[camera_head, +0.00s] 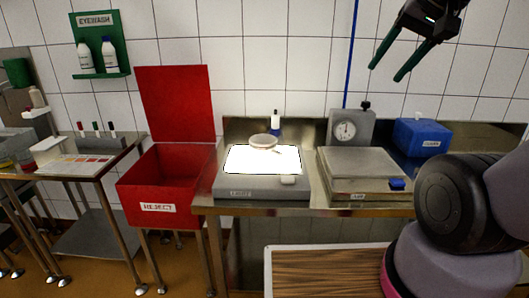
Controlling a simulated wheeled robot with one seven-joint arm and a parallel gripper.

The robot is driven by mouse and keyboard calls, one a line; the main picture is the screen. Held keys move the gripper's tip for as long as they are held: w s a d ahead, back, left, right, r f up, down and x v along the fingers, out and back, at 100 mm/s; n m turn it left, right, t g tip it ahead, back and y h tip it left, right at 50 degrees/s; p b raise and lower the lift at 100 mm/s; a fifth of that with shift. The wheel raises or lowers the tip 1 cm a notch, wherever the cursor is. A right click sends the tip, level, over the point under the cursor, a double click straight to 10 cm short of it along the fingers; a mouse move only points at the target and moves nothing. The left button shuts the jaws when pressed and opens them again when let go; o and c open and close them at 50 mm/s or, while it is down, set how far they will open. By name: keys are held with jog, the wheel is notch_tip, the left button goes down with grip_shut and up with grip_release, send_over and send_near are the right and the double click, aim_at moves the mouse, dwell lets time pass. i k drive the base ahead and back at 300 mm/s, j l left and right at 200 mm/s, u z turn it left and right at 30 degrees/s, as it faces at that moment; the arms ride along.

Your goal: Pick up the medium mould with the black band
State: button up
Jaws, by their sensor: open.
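No mould with a black band can be made out in this view. A small round pale dish (263,141) sits at the back of the bright panel of the light box (232,189); I cannot tell whether it is a mould. My gripper (387,73) is at the top right, in front of the tiled wall and high above the bench. Its two green fingers are spread apart with nothing between them, pointing down and left. My arm hides part of the lower right.
A red reject bin (158,208) with raised lid stands left of the steel bench. A flat scale (355,163), a dial gauge (346,130) and a blue box (422,138) are on the right. A brown ridged surface (325,275) with pale rim lies in front.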

aim_at(268, 143)
jog(key=i+j, duration=0.1)
jog(key=j, duration=0.3)
jog(key=i+j, duration=0.15)
jog(key=j, duration=0.25)
jog(key=i+j, duration=0.1)
jog(key=j, duration=0.25)
jog(key=j+z, duration=0.25)
jog(key=z, duration=0.2)
jog(key=i+j+z, duration=0.1)
jog(key=j+z, duration=0.15)
jog(key=z, duration=0.2)
jog(key=j+z, duration=0.25)
jog(key=z, duration=0.55)
